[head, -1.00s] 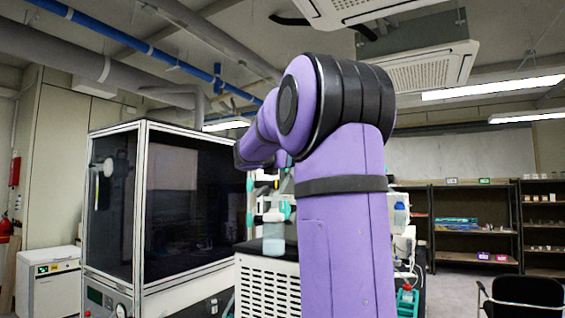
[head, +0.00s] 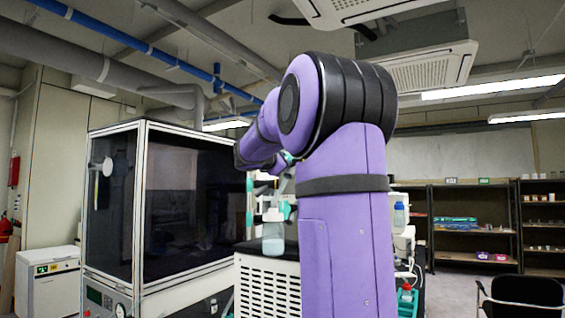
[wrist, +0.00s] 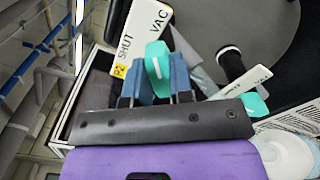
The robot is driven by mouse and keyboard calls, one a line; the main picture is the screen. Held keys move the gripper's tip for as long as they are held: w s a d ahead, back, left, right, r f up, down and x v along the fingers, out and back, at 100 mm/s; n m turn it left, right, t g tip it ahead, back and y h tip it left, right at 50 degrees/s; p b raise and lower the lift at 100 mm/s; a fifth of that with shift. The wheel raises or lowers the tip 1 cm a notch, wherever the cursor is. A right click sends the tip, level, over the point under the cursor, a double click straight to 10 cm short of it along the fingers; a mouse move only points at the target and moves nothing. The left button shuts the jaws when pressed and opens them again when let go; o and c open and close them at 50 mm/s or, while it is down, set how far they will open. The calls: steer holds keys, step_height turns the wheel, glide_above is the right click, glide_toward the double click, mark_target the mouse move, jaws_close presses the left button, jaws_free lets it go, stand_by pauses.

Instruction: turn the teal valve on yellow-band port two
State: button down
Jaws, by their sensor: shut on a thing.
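In the wrist view a teal valve handle (wrist: 157,60) with a white mark sits between the two blue fingers of my gripper (wrist: 158,75). The fingers are shut on it from both sides. Beside it is a tilted white plate (wrist: 140,38) reading SHUT and VAC, with a yellow band marked P2 (wrist: 122,70). In the head view my arm hides most of the gripper and the valve.
A second teal valve (wrist: 254,104) with its own VAC plate (wrist: 240,82) lies to the right, near a clear flask (wrist: 287,157).

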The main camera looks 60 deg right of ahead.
steer(key=shift+m, duration=0.7)
steer(key=c, duration=1)
jaws_free()
steer(key=s+a, duration=0.1)
steer(key=a, duration=0.9)
steer(key=shift+a, duration=0.4)
steer(key=shift+f, duration=0.1)
